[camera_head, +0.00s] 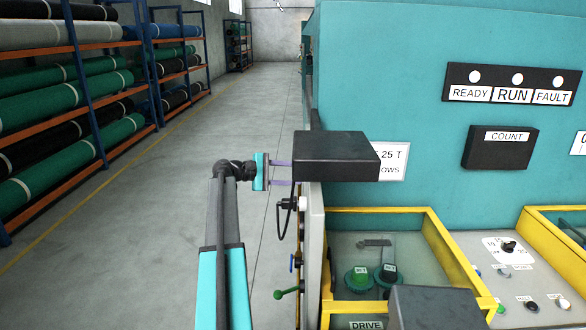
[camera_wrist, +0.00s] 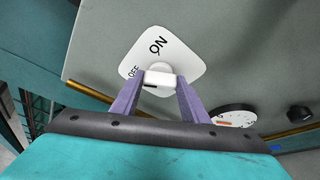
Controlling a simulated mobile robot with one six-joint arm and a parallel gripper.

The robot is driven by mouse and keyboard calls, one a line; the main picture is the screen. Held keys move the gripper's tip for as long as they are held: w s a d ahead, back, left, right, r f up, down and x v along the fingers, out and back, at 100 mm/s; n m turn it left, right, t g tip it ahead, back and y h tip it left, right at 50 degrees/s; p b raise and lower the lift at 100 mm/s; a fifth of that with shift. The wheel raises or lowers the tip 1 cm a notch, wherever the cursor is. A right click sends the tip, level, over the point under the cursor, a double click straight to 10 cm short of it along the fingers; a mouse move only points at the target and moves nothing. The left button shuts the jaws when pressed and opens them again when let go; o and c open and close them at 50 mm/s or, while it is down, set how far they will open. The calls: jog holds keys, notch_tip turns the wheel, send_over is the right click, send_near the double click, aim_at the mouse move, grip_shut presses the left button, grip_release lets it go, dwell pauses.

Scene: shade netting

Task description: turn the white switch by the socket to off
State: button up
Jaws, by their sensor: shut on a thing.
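The white switch (camera_wrist: 160,77) sits on a white plate (camera_wrist: 150,50) marked ON and OFF in the wrist view. Its knob is between the two purple fingers of my gripper (camera_wrist: 161,82), which is shut on it. A short black mark shows on the knob's lower left edge; I cannot tell for sure which word it points to. In the head view my gripper (camera_head: 288,173) reaches right to the machine's side, its fingertips partly behind a dark box. The switch is hidden there. I cannot clearly make out the socket.
The dark box (camera_head: 335,157) juts out close by my fingers. A black cable loop (camera_head: 284,217), green lever (camera_head: 286,292) and yellow frame (camera_head: 375,211) are below. A round dial (camera_wrist: 234,115) and black knob (camera_wrist: 299,114) are beside the switch. The aisle (camera_head: 240,100) is clear.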

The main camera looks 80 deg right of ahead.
jog(key=shift+r+n+y+p, duration=0.1)
jog(key=shift+n+y+p, duration=0.4)
jog(key=shift+n+p, duration=0.55)
jog(key=o, duration=1.1)
jog(key=shift+c, duration=0.2)
jog(key=shift+w, duration=0.1)
jog(key=b+v, duration=0.4)
jog(key=v, duration=0.9)
jog(key=shift+w+r, duration=0.25)
jog(key=shift+r, duration=0.05)
